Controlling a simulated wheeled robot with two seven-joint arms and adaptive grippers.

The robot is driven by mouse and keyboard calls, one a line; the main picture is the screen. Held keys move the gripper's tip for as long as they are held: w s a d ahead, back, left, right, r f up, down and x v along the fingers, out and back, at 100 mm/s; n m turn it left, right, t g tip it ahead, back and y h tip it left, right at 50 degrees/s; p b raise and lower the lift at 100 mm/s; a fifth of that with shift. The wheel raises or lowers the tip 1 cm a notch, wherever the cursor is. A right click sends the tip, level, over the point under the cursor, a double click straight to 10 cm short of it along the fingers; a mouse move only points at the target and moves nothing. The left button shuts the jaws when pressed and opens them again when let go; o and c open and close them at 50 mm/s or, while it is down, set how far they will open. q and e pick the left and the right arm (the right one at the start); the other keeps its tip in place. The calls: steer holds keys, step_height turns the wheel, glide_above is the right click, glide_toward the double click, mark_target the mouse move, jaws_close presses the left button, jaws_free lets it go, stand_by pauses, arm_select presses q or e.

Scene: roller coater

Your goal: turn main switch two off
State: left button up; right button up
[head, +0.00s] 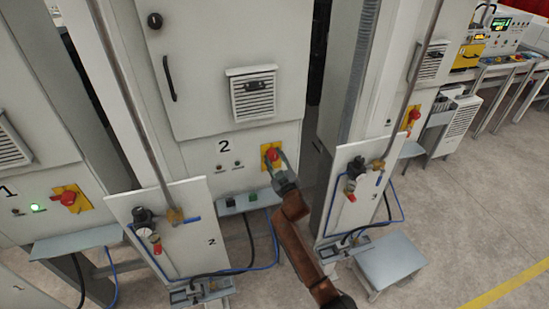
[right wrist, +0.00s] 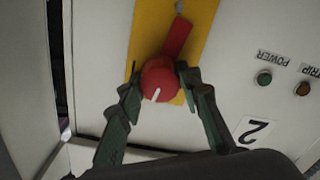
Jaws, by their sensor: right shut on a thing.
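Main switch two is a red rotary knob (head: 271,154) on a yellow plate, low on the cabinet marked 2. In the right wrist view the knob (right wrist: 160,79) has a white mark, and a red bar runs from it along the yellow plate (right wrist: 150,32). My right gripper (head: 277,162) reaches up to the switch, its green fingers (right wrist: 160,82) shut on both sides of the knob. Beside it, the POWER lamp (right wrist: 264,78) looks dark green and unlit, and the TRIP lamp (right wrist: 302,89) is dull brown. My left gripper is not in view.
Cabinet 1 at left has its own red switch (head: 68,198) and a lit green lamp (head: 38,208). Panel 2 (head: 185,248) with a gauge and hoses stands in front at lower left; panel 3 (head: 338,222) stands at right. A small grey step (head: 388,262) is on the floor.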

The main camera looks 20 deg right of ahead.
steer(key=shift+n, duration=1)
steer(key=o, duration=1.2)
steer(key=shift+c, duration=0.2)
steer(key=s, duration=1.2)
steer(key=shift+d, duration=0.2)
